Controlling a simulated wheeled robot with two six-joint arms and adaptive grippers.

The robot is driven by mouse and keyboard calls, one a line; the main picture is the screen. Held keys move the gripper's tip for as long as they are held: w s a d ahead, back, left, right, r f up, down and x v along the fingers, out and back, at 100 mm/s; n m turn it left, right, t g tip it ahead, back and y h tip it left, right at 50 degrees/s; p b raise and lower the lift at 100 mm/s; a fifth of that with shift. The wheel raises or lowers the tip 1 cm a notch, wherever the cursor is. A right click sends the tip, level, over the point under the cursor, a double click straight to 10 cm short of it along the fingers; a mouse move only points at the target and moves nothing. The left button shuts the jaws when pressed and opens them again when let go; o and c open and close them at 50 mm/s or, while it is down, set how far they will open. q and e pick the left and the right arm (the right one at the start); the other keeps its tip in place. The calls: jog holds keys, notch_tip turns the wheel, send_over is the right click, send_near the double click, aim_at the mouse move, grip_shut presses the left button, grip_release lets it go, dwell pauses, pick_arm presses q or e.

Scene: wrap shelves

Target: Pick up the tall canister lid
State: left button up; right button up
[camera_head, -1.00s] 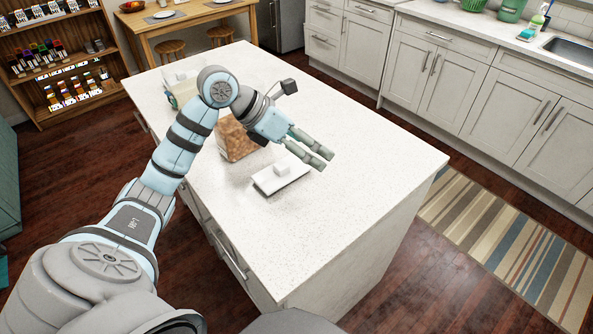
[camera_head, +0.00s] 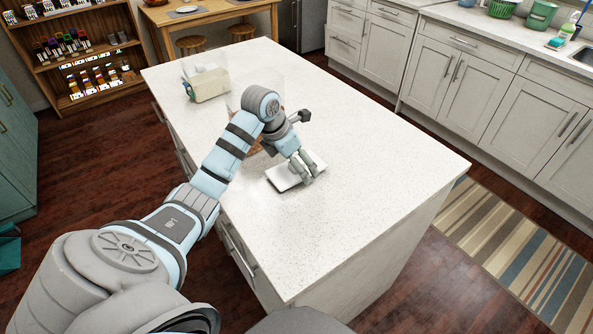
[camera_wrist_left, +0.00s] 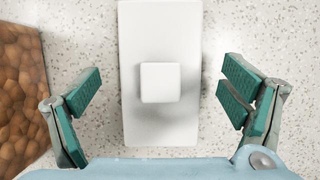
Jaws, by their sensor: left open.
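The tall canister lid (camera_wrist_left: 133,25) is a flat white rectangular plate with a raised square knob (camera_wrist_left: 160,82) in its middle. It lies on the island counter. In the head view the lid (camera_head: 283,180) shows partly behind my left gripper (camera_head: 307,172). In the left wrist view my left gripper (camera_wrist_left: 160,105) is open, with its green-padded fingers on either side of the lid and knob, apart from both. My right gripper is not in view.
A brown-filled canister (camera_wrist_left: 18,85) stands left of the lid in the left wrist view, close to the left finger. A cream-green object (camera_head: 210,86) sits at the far left of the white island counter (camera_head: 385,165). The counter right of the lid is clear.

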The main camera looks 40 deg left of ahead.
pick_arm(q)
jog(key=c, duration=1.3)
